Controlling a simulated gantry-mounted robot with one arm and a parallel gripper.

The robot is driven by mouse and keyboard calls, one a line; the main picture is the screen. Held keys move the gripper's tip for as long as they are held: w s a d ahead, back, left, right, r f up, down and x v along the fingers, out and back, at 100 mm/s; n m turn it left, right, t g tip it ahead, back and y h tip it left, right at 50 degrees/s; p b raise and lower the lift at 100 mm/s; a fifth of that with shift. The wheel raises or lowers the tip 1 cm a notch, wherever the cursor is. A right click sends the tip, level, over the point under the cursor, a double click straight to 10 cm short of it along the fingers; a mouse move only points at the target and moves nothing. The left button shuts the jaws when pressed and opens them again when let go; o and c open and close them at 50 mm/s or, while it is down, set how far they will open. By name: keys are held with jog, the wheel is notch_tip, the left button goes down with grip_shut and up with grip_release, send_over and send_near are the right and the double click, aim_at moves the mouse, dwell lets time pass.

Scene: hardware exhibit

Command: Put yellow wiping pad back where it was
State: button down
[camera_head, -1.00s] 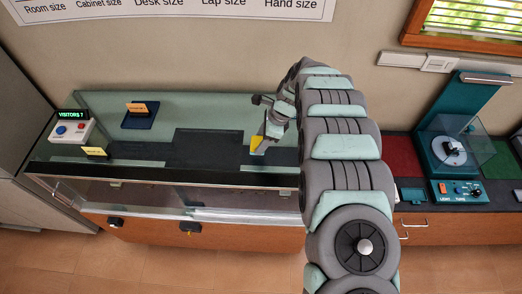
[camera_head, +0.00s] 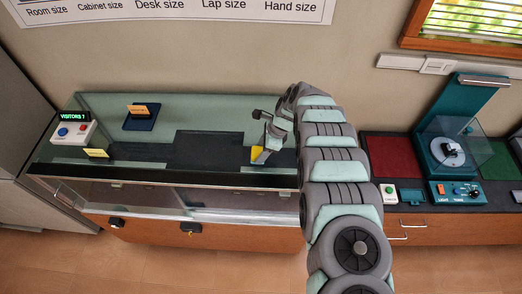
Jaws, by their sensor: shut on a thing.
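The yellow wiping pad (camera_head: 257,154) is at the tips of my gripper (camera_head: 261,157), low over the right part of the glass display case top (camera_head: 220,135). My gripper is shut on the pad. Part of the pad is hidden by the fingers. I cannot tell whether the pad touches the glass.
A visitor counter box (camera_head: 73,131), a yellow card (camera_head: 96,153) and a dark blue stand with an orange tag (camera_head: 140,117) are on the left of the case. A teal machine (camera_head: 455,150), red mat (camera_head: 392,158) and small white box with a green button (camera_head: 388,193) are at right. The case's middle is clear.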

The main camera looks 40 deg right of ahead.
jog(key=shift+f, duration=0.2)
jog(key=c, duration=0.6)
grip_release()
jog(key=shift+r, duration=0.1)
jog(key=b+v, duration=0.1)
jog(key=v, duration=1.1)
jog(key=shift+r, duration=0.15)
